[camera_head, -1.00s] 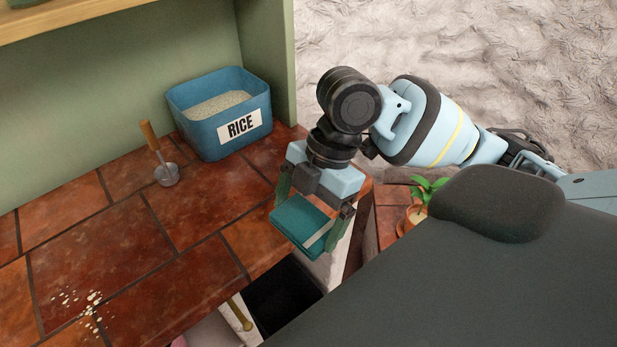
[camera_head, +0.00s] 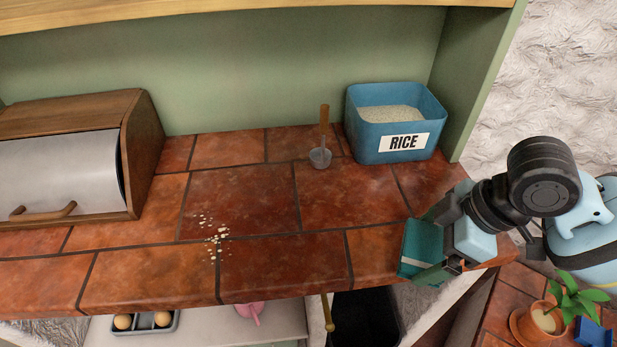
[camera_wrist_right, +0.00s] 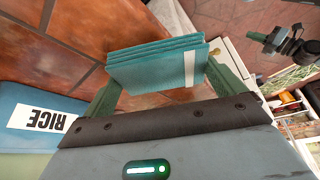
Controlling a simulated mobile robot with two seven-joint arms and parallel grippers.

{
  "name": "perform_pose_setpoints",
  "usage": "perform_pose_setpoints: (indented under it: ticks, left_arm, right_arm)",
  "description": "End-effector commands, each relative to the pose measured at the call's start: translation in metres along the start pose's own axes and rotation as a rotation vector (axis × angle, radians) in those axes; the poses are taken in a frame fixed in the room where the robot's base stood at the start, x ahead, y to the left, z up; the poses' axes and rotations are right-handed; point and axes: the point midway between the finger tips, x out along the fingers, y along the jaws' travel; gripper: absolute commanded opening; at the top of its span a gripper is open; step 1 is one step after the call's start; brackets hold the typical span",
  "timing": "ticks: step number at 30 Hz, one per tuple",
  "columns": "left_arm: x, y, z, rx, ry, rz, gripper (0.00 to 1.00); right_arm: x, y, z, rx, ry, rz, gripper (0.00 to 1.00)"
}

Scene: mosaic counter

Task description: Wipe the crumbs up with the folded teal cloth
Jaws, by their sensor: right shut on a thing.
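The folded teal cloth (camera_head: 422,246), with a pale stripe, is held between the fingers of my right gripper (camera_head: 428,243) at the right end of the tiled counter. In the right wrist view the cloth (camera_wrist_right: 155,65) shows its stacked folds between the two green fingers (camera_wrist_right: 160,78). Pale crumbs (camera_head: 213,235) lie scattered in a small patch on the tiles, well to the left of the cloth.
A blue rice bin (camera_head: 393,145) and a small scoop with a wooden handle (camera_head: 321,150) stand at the back. A wooden bread box (camera_head: 140,140) is at the left. An open dark drawer or bin (camera_head: 365,318) is below the front edge. The tiles between crumbs and cloth are clear.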

Motion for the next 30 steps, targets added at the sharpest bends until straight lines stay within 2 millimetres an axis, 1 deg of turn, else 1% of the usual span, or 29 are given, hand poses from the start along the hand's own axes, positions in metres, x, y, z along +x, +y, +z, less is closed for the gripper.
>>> perform_pose_setpoints:
  ticks: [3, 9, 15, 18, 21, 30]
  left_arm:
    - [0.0, 0.0, 0.0, 0.0, 0.0, 0.0, 0.0]
    - [0.0, 0.0, 0.0, 0.0, -0.001, 0.0, 0.0]
    - [-0.002, 0.001, 0.004, -0.001, -0.007, 0.001, 0.0]
    - [-0.003, 0.001, 0.006, -0.001, -0.011, 0.001, 0.0]
    - [-0.004, 0.001, 0.007, -0.002, -0.014, 0.001, 0.0]
    - [-0.003, 0.001, 0.006, -0.001, -0.011, 0.001, 0.0]
  right_arm:
    - [0.004, 0.013, -0.004, 0.216, 0.002, 0.091, 0.76]
    - [0.007, 0.035, -0.01, 0.583, 0.002, 0.244, 0.76]
    - [0.007, 0.053, -0.015, 0.895, 0.001, 0.373, 0.76]
    - [0.007, 0.058, -0.017, 0.999, 0.001, 0.416, 0.76]
    - [0.007, 0.061, -0.017, 1.062, 0.0, 0.44, 0.76]
    - [0.007, 0.063, -0.017, 1.092, -0.001, 0.452, 0.76]
